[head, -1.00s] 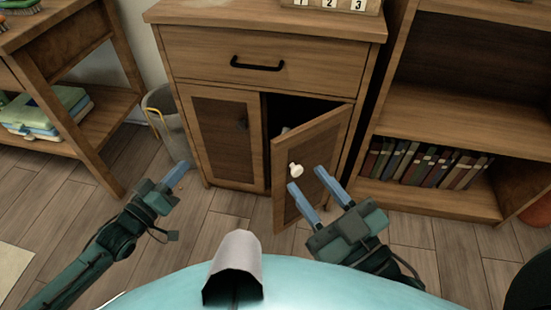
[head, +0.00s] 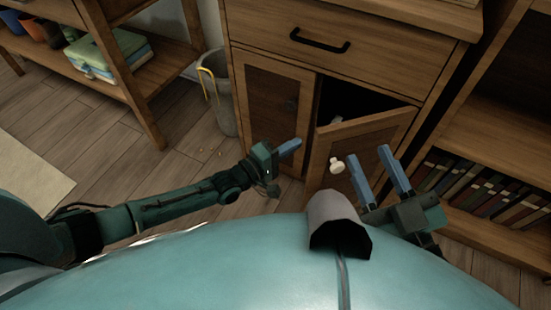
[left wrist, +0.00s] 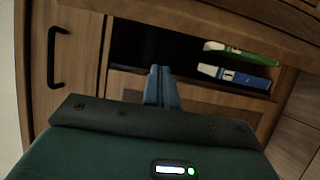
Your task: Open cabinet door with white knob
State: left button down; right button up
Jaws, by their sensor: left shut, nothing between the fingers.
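The right cabinet door (head: 320,160) stands ajar, with a dark gap above and behind it. Its white knob (head: 336,165) is on the outer face, near the free edge. My right gripper (head: 368,153) is open, its two blue fingers apart just right of the knob; the knob is not between them. My left gripper (head: 297,143) is shut and empty, left of the door's free edge, in front of the left door. In the left wrist view its closed fingers (left wrist: 161,86) point at the opening above the door (left wrist: 215,98).
A drawer with a black handle (head: 320,41) is above the doors. The left door (head: 262,105) is closed. Green and blue books (left wrist: 235,76) show inside the cabinet.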

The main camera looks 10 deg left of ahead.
pick_arm(q)
jog(key=s+d, duration=0.2)
jog(key=shift+s+d, duration=0.25)
jog(key=shift+d, duration=0.15)
jog(key=shift+s, duration=0.1)
dwell(0.4)
jog(key=shift+s+d, duration=0.15)
